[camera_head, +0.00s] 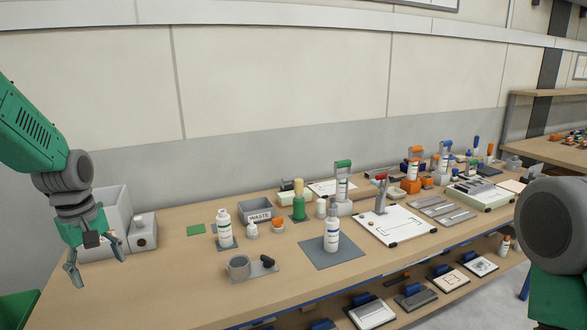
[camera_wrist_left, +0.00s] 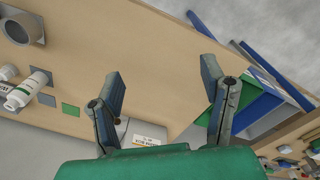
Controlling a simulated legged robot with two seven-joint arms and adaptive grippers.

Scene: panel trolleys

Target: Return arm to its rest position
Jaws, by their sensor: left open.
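My left gripper (camera_head: 96,266) hangs at the left end of the workbench (camera_head: 180,295), in front of a grey bin. Its two fingers are spread and nothing is between them. The left wrist view shows the same open gripper (camera_wrist_left: 165,85) above the bare bench top (camera_wrist_left: 130,55) and its edge. My right arm (camera_head: 555,240) shows in part at the right edge of the head view. Its gripper is out of view.
A grey bin (camera_head: 112,208) stands at the bench's left end. A white bottle (camera_head: 224,230), a tape roll (camera_head: 239,267), a waste box (camera_head: 256,210) and a spray bottle (camera_head: 332,232) stand to its right. The front left bench top is clear. A green container (camera_head: 18,308) is at lower left.

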